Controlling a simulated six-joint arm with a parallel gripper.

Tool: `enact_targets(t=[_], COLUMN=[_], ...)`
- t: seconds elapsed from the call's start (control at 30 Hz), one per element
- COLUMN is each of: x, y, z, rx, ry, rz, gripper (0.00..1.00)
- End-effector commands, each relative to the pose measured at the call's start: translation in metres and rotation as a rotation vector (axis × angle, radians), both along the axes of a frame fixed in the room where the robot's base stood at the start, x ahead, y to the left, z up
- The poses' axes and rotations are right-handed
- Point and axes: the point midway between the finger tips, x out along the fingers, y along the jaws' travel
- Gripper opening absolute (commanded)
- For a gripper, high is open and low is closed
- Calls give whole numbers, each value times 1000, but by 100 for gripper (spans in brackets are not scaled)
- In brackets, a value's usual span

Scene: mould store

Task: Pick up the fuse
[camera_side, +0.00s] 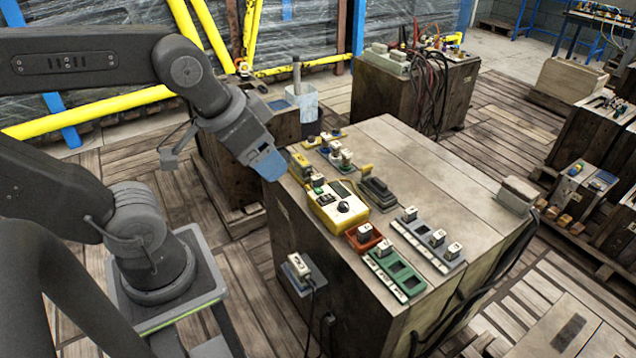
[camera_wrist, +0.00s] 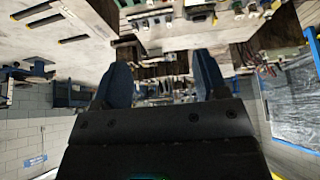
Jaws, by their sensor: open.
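Several small pale blocks that look like fuses sit in holders on the wooden crate top (camera_side: 420,165) in the side view. One is in the red holder (camera_side: 365,240), and others are on the grey strip (camera_side: 425,245). I cannot tell which one is the fuse. My gripper (camera_side: 268,165) is at the crate's left edge, left of the yellow box and apart from the pale blocks. In the wrist view, my gripper (camera_wrist: 163,75) has its two dark blue fingers spread with nothing between them. The wrist view shows no clear fuse.
A yellow box with a dial (camera_side: 336,206) and a green holder (camera_side: 398,272) stand on the crate top. A grey block (camera_side: 518,194) is at its right edge. The crate's back middle is bare. Black cables (camera_side: 480,290) hang down its right side.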

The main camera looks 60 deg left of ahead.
Motion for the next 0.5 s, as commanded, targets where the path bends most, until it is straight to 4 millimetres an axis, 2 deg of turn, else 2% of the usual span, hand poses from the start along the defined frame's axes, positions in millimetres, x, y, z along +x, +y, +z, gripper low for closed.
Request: enact_targets(t=[0.3, 0.37, 0.5], x=[5, 13, 50], y=[2, 5, 21], z=[1, 3, 6], rx=[15, 40, 143], ry=[8, 22, 83], rz=[-17, -48, -191], gripper=[68, 68, 68])
